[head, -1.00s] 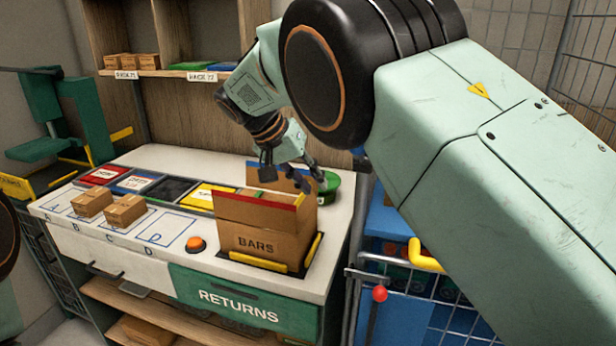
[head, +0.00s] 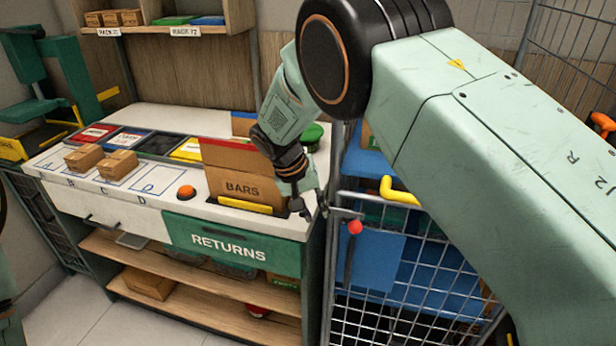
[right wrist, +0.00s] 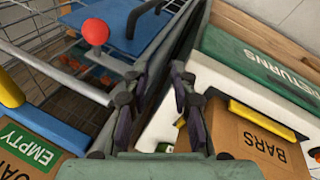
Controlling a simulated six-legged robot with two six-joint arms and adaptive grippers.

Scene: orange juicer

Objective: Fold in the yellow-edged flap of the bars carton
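The bars carton (head: 250,187) stands open-topped at the right end of the white counter. Its front flap stands up with a red edge (head: 228,143), and a blue-edged flap (head: 242,117) stands at the back. I cannot make out the yellow-edged flap; my right arm covers the carton's right side in the head view. The carton's BARS face also shows at the lower right of the right wrist view (right wrist: 250,135). My right gripper (head: 309,206) is low beside the carton's right front corner, its fingers apart and empty (right wrist: 155,88). My left gripper is out of view.
A wire cart with a red knob (head: 355,227) and yellow handle (head: 400,191) stands close right of the gripper. A yellow guide bar (head: 245,203) lies before the carton. An orange button (head: 186,192) and two small boxes (head: 118,164) are to the left.

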